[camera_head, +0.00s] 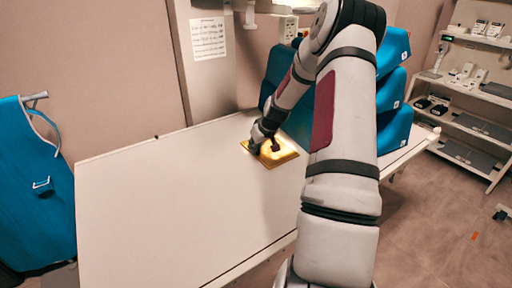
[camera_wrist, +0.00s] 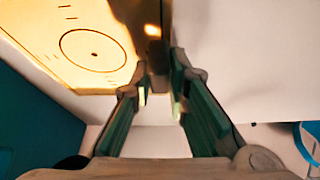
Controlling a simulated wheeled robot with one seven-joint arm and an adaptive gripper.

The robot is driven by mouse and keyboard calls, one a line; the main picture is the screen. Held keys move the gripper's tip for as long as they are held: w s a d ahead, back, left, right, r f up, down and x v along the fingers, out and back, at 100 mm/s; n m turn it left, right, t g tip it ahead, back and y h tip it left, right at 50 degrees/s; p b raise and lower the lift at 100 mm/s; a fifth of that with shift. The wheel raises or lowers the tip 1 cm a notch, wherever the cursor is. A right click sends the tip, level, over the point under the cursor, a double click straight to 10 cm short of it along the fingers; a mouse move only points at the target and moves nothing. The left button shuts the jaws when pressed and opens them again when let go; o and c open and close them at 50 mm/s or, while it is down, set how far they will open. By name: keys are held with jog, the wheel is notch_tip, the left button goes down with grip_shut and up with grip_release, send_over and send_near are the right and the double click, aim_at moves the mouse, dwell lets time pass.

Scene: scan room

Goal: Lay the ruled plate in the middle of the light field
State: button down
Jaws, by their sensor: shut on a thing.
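The ruled plate (camera_head: 287,160) is a flat golden square at the far end of the white table, under my gripper (camera_head: 265,148). In the wrist view the plate (camera_wrist: 70,75) fills the upper left and shows a dark circle with a centre dot and short ruled marks. My gripper (camera_wrist: 160,98) is shut on a brownish upright part of the plate between its fingers. A bright warm glow, seemingly the light field, falls on the plate around my gripper; its edges cannot be made out. Whether the plate touches the table cannot be told.
The white table (camera_head: 180,200) is bare to the left and front of the plate. Blue cushions (camera_head: 393,95) are stacked behind my arm. A blue apron (camera_head: 35,180) hangs at the left. Shelves with small devices (camera_head: 470,120) stand at the right.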

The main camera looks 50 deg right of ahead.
jog(key=shift+f, duration=0.1)
jog(key=c, duration=1.5)
grip_release()
jog(key=shift+c, duration=0.2)
jog(key=v, duration=1.1)
jog(key=s+a+r+n+g, duration=0.1)
jog(key=a+r, duration=0.4)
jog(key=a, duration=0.3)
jog(key=s+a+r+n, duration=0.15)
jog(key=a+r, duration=0.25)
jog(key=a, duration=0.4)
jog(key=s+a+r+g, duration=0.1)
jog(key=a+r, duration=0.4)
jog(key=a, duration=0.3)
jog(key=s+a+r, duration=0.2)
jog(key=s+a, duration=0.5)
jog(key=s, duration=0.2)
jog(key=s+a+r+t+y, duration=0.1)
jog(key=s+a+r, duration=0.1)
jog(key=s+a, duration=0.6)
jog(key=shift+s+n+y+p, duration=0.35)
jog(key=shift+s+p, duration=0.1)
jog(key=shift+s, duration=0.45)
jog(key=shift+a+r, duration=0.1)
jog(key=shift+r, duration=0.1)
